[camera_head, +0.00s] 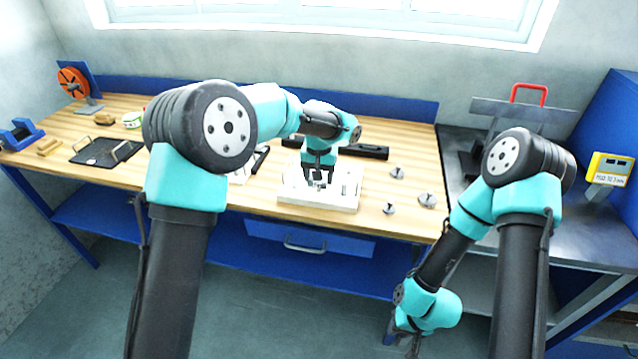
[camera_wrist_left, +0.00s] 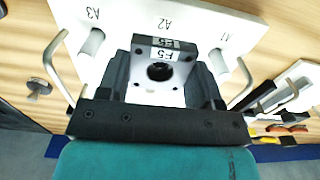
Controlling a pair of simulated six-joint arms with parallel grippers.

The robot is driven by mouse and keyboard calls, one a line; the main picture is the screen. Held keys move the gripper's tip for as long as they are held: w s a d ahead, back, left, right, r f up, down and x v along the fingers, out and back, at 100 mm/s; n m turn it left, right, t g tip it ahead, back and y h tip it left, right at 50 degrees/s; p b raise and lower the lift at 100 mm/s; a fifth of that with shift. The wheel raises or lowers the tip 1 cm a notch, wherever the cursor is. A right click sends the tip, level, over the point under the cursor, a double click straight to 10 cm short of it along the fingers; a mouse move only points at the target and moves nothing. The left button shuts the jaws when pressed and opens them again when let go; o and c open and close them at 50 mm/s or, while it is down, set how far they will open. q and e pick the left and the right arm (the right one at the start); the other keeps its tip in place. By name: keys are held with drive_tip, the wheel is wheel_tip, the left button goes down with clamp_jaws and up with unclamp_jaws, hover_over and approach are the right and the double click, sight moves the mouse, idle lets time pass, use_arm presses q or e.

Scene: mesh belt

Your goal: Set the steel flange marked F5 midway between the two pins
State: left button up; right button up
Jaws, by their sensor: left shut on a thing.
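The steel flange marked F5 (camera_wrist_left: 150,54) is a square block with a round dark bore and small corner holes. My left gripper (camera_wrist_left: 159,84) is shut on it, one finger on each side. They are over the white fixture plate (camera_wrist_left: 197,18), by the mark A2, between the pin (camera_wrist_left: 91,42) near A3 and the pin (camera_wrist_left: 218,62) near A1. I cannot tell whether the flange touches the plate. In the head view my left gripper (camera_head: 318,179) is over the plate (camera_head: 315,201). My right gripper (camera_head: 405,338) hangs low in front of the bench, its jaws unclear.
The plate has wire handles at both ends. Several small metal parts (camera_head: 428,200) stand on the wood right of it. A black bar (camera_head: 367,152) lies behind. A dark tray (camera_head: 105,151) and an orange reel (camera_head: 72,82) are at the left, a yellow display (camera_head: 608,168) at the right.

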sight(319, 183)
use_arm(q)
drive_tip(key=shift+w, duration=0.3)
drive_tip(key=shift+f, duration=1.75)
drive_tip(key=shift+f, duration=0.1)
drive_tip(key=o, duration=1.1)
wheel_tip(319, 183, up, 12)
drive_tip(key=shift+r, duration=0.1)
